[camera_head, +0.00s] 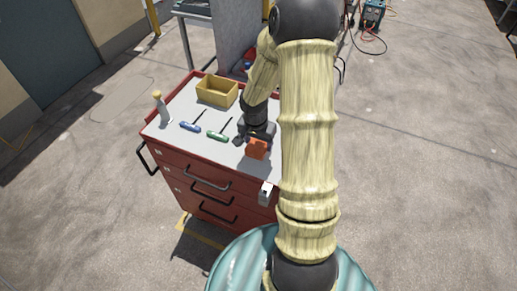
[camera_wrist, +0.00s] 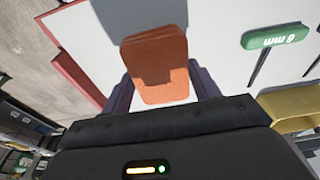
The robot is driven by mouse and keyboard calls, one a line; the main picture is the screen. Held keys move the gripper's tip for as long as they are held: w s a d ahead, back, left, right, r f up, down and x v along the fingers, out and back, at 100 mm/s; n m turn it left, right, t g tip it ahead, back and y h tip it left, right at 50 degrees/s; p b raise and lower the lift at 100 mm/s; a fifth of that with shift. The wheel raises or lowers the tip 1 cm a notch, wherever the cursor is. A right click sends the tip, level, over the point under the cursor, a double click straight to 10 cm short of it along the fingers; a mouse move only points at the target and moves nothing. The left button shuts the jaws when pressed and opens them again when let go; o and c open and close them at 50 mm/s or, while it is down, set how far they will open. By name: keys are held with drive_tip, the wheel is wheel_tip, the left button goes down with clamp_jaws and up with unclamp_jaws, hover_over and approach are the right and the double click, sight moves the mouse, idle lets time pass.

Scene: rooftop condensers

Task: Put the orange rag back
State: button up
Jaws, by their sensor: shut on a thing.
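The orange rag (camera_head: 257,149) is a small folded block at the right part of the cart's top. My gripper (camera_head: 258,138) is shut on it, partly hidden behind my own arm in the head view. In the wrist view the rag (camera_wrist: 156,62) sits between the two fingers of my gripper (camera_wrist: 160,92), over the pale cart top. I cannot tell whether the rag touches the surface or is a little above it.
The red tool cart (camera_head: 205,175) has a grey top. On it are a yellow bin (camera_head: 217,91), a green-handled tool (camera_head: 217,136), a blue-handled tool (camera_head: 190,127) and a pale-handled brush-like tool (camera_head: 160,106). The cart's front middle is bare.

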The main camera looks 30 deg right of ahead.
sight(258, 145)
drive_tip(key=shift+f, duration=1.85)
drive_tip(key=shift+b, duration=0.35)
drive_tip(key=shift+f, duration=0.2)
drive_tip(key=o, duration=1)
drive_tip(key=shift+r, duration=0.1)
drive_tip(key=shift+r, duration=0.1)
drive_tip(key=r, duration=0.4)
drive_tip(key=a+r+p, duration=0.1)
drive_tip(key=r, duration=0.3)
drive_tip(key=s+r, duration=0.1)
drive_tip(key=r, duration=0.3)
drive_tip(key=shift+s+a+p, duration=0.1)
drive_tip(key=shift+a+p, duration=0.15)
drive_tip(key=shift+p, duration=0.1)
